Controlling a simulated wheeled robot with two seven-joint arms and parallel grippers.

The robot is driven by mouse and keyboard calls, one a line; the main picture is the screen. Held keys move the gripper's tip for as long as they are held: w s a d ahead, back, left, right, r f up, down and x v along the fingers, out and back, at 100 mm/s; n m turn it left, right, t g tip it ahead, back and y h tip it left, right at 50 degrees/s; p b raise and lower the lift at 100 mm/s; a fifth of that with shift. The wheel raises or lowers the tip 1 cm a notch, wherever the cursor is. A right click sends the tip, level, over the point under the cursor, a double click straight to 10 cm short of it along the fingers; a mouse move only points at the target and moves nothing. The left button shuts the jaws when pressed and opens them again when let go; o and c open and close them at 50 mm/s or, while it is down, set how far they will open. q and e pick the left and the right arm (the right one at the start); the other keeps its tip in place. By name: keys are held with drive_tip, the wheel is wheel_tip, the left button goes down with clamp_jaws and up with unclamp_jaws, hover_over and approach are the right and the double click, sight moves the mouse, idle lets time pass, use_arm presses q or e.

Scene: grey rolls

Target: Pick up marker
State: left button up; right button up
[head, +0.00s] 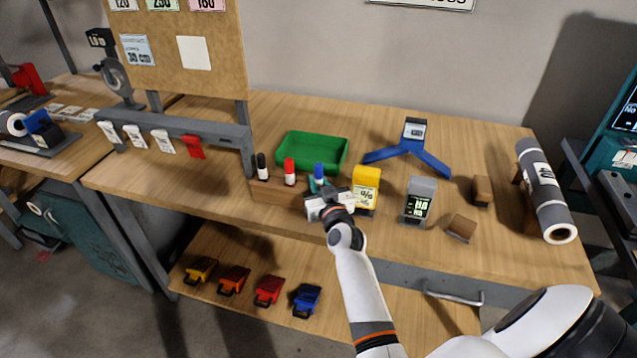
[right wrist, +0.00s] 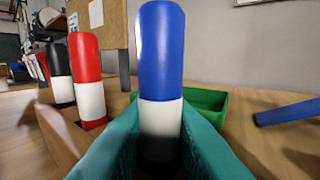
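The blue-capped marker (head: 319,170) with a white body stands upright at the right end of a wooden holder (head: 275,192). Red-capped (head: 290,168) and black-capped (head: 262,164) markers stand to its left. My right gripper (head: 317,187) is at the blue marker. In the right wrist view, the blue marker (right wrist: 161,60) rises between the teal fingers (right wrist: 160,125), which flank its white body closely. Whether they press on it cannot be told. The marker's lower end is hidden by the fingers. My left gripper is not in view.
A green tray (head: 312,152) lies behind the holder. A yellow box (head: 366,188) and a grey device (head: 418,200) stand close to the right. Small wooden blocks (head: 461,228) and a large grey roll (head: 546,190) are farther right.

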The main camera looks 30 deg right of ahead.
sight(319, 165)
clamp_jaws()
drive_tip(key=shift+r+p, duration=0.75)
drive_tip(key=shift+r, duration=4.25)
drive_tip(key=shift+c, duration=0.3)
unclamp_jaws()
clamp_jaws()
wheel_tip(319, 165, up, 7)
drive_tip(key=p, duration=0.7)
